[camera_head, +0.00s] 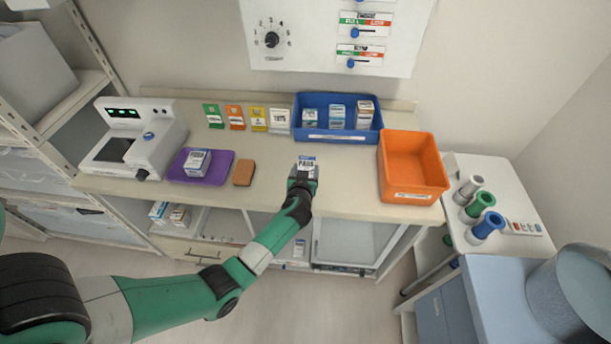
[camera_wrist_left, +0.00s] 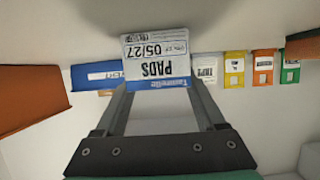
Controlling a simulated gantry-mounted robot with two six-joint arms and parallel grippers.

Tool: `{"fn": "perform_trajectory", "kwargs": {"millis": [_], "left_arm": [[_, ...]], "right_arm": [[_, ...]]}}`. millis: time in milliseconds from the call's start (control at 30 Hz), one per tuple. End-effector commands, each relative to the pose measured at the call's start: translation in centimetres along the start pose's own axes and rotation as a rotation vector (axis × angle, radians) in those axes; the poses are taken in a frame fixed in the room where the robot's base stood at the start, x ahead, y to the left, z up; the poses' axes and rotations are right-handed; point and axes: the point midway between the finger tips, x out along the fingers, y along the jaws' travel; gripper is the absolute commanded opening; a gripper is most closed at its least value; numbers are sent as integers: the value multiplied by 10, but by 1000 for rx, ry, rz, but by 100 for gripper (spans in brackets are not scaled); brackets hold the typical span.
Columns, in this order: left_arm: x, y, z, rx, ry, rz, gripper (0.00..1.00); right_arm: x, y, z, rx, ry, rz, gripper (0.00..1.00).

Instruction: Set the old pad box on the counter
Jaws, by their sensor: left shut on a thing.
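The pad box (camera_head: 306,162) is a small white and blue carton marked PADS, held over the front middle of the counter (camera_head: 340,185). My left gripper (camera_head: 302,179) is shut on it. In the left wrist view the box (camera_wrist_left: 157,52) sits between the fingertips of my left gripper (camera_wrist_left: 158,88), its label upside down and reading PADS and 05/27. I cannot tell whether the box touches the counter. My right gripper is out of view.
A blue bin (camera_head: 338,137) with several boxes stands behind; an empty-looking orange bin (camera_head: 413,196) is at right. A brown block (camera_head: 243,173), a purple tray (camera_head: 223,173) with a carton and a white device (camera_head: 158,125) are left. Colored cards (camera_head: 235,116) line the back.

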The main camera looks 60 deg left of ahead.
Motion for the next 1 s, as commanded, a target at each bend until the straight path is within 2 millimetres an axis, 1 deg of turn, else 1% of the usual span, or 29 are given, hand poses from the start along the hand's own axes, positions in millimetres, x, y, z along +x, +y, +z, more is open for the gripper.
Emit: {"fn": "perform_trajectory", "kwargs": {"millis": [167, 300, 333, 467, 500, 767, 867, 967, 1000], "left_arm": [[-1, 0, -2, -1, 2, 1, 14], [0, 0, 0, -1, 1, 0, 14], [0, 0, 1, -1, 1, 0, 75], [0, 0, 1, -1, 1, 0, 99], [0, 0, 1, -1, 1, 0, 100], [-1, 0, -2, -1, 2, 1, 100], [-15, 1, -5, 1, 0, 2, 100], [-37, 1, -8, 2, 0, 3, 100], [-47, 1, -7, 3, 0, 4, 100]], "right_arm": [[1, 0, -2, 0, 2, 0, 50], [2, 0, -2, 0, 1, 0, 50], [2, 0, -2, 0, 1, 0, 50], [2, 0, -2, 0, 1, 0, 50], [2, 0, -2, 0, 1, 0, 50], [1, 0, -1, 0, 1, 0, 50], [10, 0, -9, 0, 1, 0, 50], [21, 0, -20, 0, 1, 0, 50], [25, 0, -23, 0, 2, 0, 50]]}}
